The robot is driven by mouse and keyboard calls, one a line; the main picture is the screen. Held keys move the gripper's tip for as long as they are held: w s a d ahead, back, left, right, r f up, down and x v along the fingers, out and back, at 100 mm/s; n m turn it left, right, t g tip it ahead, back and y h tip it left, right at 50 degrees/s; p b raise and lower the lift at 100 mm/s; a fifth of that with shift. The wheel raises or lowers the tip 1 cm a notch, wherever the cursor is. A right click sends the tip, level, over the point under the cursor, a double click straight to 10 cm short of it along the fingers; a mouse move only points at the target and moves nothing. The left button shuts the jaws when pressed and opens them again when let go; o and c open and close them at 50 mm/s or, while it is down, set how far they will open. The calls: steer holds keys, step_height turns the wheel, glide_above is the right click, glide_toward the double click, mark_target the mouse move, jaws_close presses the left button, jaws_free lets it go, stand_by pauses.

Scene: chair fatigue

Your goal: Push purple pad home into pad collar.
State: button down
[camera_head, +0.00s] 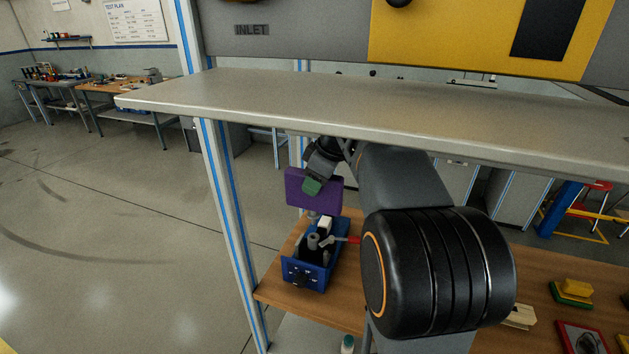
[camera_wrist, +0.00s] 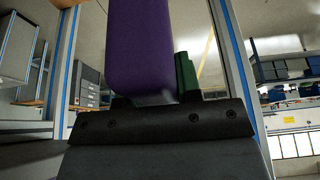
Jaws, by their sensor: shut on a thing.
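The purple pad (camera_head: 328,196) hangs under the grey upper shelf, above a blue bin, in the head view. My gripper (camera_head: 312,186) is shut on it, and one green fingertip shows against its near face. In the wrist view the pad (camera_wrist: 140,45) rises upright from the black gripper body (camera_wrist: 160,122), with a green finger (camera_wrist: 186,72) at its right side. The other finger is hidden behind the pad there. I cannot pick out the pad collar in either view.
The blue bin (camera_head: 300,274) holds grey and white parts and a red-tipped tool, on a wooden lower shelf (camera_head: 284,288). The grey upper shelf (camera_head: 300,95) lies close above my arm. A blue-striped post (camera_head: 222,180) stands left. Yellow-and-green blocks (camera_head: 572,292) lie right.

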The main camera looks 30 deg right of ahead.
mark_target(315, 207)
steer(key=shift+f+b, duration=1.1)
steer(key=shift+f, duration=0.5)
steer(key=shift+f+b, duration=1.85)
steer(key=shift+f, duration=0.25)
stand_by(0.4)
steer(key=c, duration=0.7)
jaws_free()
steer(key=p+v, duration=0.1)
steer(key=v, duration=1.3)
steer(key=shift+a+p, duration=0.15)
steer(key=shift+p, duration=0.15)
steer(key=s+a+f+m+h, duration=0.1)
steer(key=s+a+f+m, duration=0.2)
steer(key=f, duration=0.4)
steer(key=s+a+f+m+h, duration=0.1)
steer(key=s+a+f+m, duration=0.1)
steer(key=s+a+f, duration=0.3)
steer(key=s+a+f+m+h+p, duration=0.1)
steer(key=s+a+f+m, duration=0.2)
steer(key=f, duration=0.7)
steer(key=shift+s+a+f+m, duration=0.15)
steer(key=shift+s+a, duration=0.1)
steer(key=shift+a, duration=0.4)
steer(key=shift+s+a+r+m, duration=0.15)
steer(key=shift+s+a, duration=0.1)
steer(key=shift+a, duration=0.4)
